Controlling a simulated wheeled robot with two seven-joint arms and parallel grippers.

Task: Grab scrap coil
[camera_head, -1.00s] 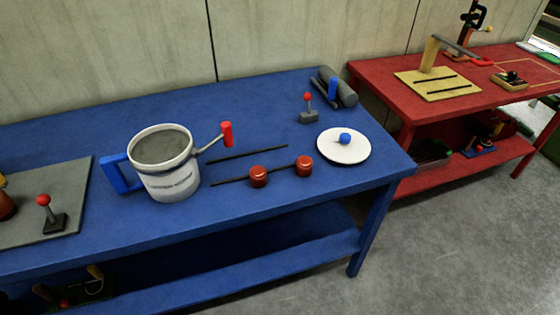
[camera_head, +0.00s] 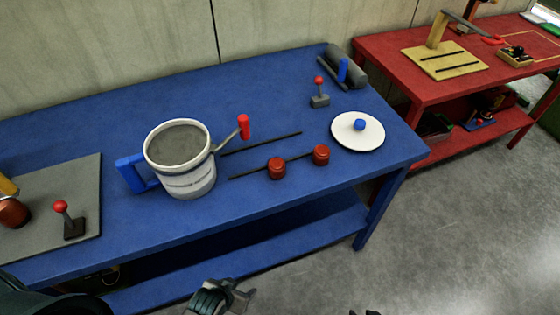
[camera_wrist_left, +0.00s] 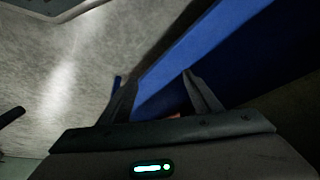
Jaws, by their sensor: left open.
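I cannot make out a scrap coil in any view. My left gripper (camera_head: 222,298) is at the bottom of the head view, in front of the blue table and apart from it. In the left wrist view its two fingers (camera_wrist_left: 162,95) stand apart, with the blue table beyond them. A small reddish patch shows between the fingers, too little to identify. A dark tip of what seems my right gripper (camera_head: 365,312) just shows at the bottom edge; its jaws are cut off.
The blue table (camera_head: 270,95) holds a white pot (camera_head: 188,182) with a red-handled crank, two red knobs (camera_head: 277,168), a white lid (camera_head: 345,136) and a grey board (camera_head: 85,185). A red table (camera_head: 395,65) stands at the right. Its lower shelf holds small items. Grey floor (camera_head: 460,230) is clear in front.

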